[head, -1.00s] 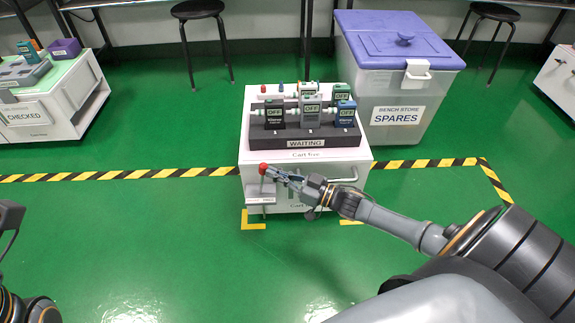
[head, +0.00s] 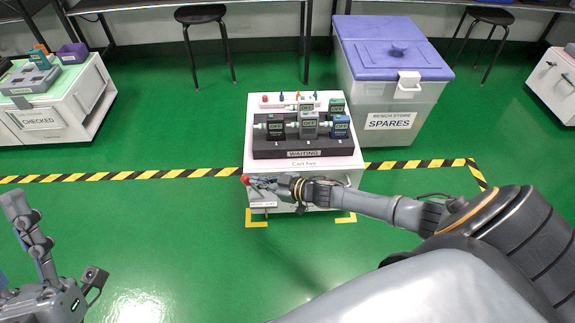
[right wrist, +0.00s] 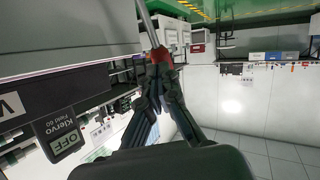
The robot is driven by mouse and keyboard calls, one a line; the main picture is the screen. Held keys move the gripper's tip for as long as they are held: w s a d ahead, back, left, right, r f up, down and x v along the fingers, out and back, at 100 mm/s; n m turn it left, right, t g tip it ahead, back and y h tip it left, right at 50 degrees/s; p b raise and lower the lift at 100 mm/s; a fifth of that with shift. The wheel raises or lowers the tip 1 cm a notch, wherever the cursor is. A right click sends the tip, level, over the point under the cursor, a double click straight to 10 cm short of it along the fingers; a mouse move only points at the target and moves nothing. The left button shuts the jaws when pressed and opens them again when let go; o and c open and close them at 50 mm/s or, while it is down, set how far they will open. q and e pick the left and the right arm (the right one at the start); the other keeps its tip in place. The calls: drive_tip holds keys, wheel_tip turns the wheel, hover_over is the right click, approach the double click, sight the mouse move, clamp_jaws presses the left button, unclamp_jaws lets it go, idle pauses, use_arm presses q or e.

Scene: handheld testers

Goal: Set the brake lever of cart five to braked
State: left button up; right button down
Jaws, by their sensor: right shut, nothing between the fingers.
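Cart five (head: 350,176) is a white cart in the middle of the head view, on the green floor. Its brake lever has a red knob (head: 245,179), now at the cart's front left edge; the knob also shows in the right wrist view (right wrist: 160,55) on a metal rod. My right gripper (head: 256,182) is shut, its fingertips (right wrist: 161,72) right at the knob with nothing gripped; whether they touch it I cannot tell. The lever's lower part is partly hidden by the gripper. My left gripper (head: 20,205) is at the lower left, away from the cart; its opening is unclear.
A dark rack (head: 270,152) of handheld testers marked OFF sits on the cart. A lidded spares bin (head: 425,105) stands behind right. A cart marked CHECKED (head: 55,122) is at the left. Yellow-black tape (head: 130,176) crosses the floor; the floor in front is open.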

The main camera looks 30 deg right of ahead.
drive_tip(key=shift+w+a+p, duration=0.3)
drive_tip(key=shift+a+p, duration=0.2)
drive_tip(key=shift+a, duration=0.05)
use_arm(q)
drive_tip(key=w+f+g+y, duration=0.1)
drive_tip(key=w+f+g, duration=0.2)
drive_tip(key=w+f, duration=0.1)
drive_tip(key=shift+d+f, duration=0.15)
drive_tip(key=shift+d, duration=0.2)
drive_tip(key=shift+w+g, duration=0.1)
drive_tip(key=shift+g, duration=0.2)
use_arm(e)
drive_tip(key=shift+a, duration=0.15)
